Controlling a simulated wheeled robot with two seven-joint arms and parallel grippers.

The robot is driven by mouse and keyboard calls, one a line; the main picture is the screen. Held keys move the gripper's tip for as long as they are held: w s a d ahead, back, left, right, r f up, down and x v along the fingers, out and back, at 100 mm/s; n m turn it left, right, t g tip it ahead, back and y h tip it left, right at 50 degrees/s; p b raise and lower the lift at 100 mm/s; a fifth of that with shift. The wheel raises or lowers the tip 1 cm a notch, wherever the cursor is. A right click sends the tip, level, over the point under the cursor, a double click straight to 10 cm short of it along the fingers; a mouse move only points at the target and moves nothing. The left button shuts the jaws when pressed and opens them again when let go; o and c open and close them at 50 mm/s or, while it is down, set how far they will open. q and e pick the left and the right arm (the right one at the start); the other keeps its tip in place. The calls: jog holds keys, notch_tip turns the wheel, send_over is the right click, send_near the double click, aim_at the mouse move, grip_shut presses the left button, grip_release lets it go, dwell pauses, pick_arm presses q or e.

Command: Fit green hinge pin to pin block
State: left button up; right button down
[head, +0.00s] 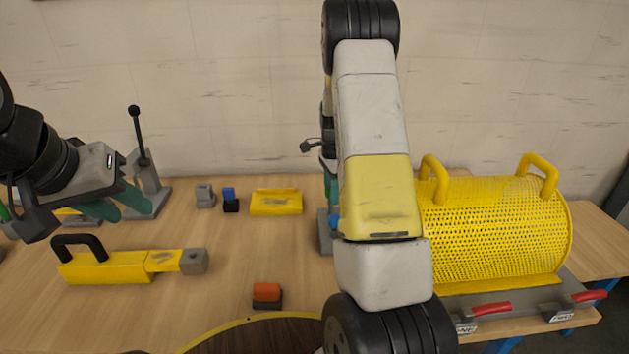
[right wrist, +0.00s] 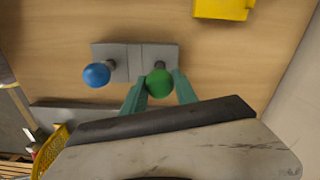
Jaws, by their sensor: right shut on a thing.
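The green hinge pin (right wrist: 158,83) shows as a round green knob between the two teal fingers of my right gripper (right wrist: 159,92), which is shut on it. It is over the right half of the grey pin block (right wrist: 135,50) in the right wrist view. A short grey stem shows beyond the knob; how deep it sits is hidden. A blue-knobbed pin (right wrist: 97,75) stands at the block's left half. In the head view my right arm covers most of the pin block (head: 324,235). My left gripper (head: 118,203) hangs empty at the left, fingers apart.
A yellow mesh guard (head: 495,230) with red clamps stands at the right. A yellow tool with a black handle (head: 105,267), a lever stand (head: 148,185), a yellow piece (head: 276,203) and small blocks lie on the table (head: 225,290). The middle is mostly clear.

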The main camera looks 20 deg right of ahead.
jog(key=shift+f, duration=1.15)
jog(key=c, duration=0.9)
grip_release()
jog(key=shift+r, duration=0.1)
notch_tip(320, 180, up, 8)
jog(key=shift+f, duration=0.2)
